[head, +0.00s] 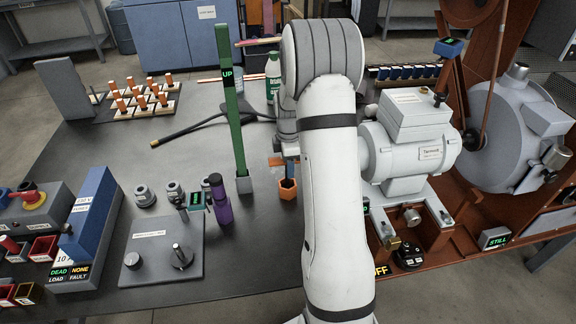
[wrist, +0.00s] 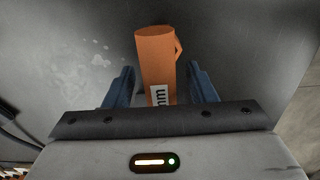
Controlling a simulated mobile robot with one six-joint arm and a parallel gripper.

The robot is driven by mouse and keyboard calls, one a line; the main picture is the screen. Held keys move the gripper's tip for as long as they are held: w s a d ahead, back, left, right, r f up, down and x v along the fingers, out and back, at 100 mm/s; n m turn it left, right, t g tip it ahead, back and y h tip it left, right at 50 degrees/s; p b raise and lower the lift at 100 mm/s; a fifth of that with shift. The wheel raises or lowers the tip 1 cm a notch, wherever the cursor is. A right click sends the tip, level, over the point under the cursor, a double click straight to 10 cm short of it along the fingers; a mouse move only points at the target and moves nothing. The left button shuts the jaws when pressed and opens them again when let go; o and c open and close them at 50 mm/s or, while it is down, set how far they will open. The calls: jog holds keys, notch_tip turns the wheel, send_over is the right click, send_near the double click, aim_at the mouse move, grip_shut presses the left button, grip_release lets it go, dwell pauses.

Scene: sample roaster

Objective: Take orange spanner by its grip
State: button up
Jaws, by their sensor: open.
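The orange spanner (wrist: 157,62) shows in the wrist view as a thick orange bar with a white label marked "mm" near its lower end. My gripper (wrist: 162,78) is open, with one blue finger on each side of the bar. A gap shows on both sides, so the fingers look apart from it. The bar's lower end is hidden behind my gripper body. In the head view an orange piece with a hexagonal end (head: 288,188) shows just left of my arm. My arm hides most of my gripper there.
A green upright post (head: 233,110) marked "UP" and a purple cylinder (head: 220,198) stand left of the orange piece. A grey motor (head: 405,150) on a brown frame is right of my arm. The dark table (head: 180,150) has bare room at left centre.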

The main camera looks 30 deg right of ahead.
jog(key=shift+f, duration=0.25)
jog(key=shift+c, duration=0.5)
grip_shut()
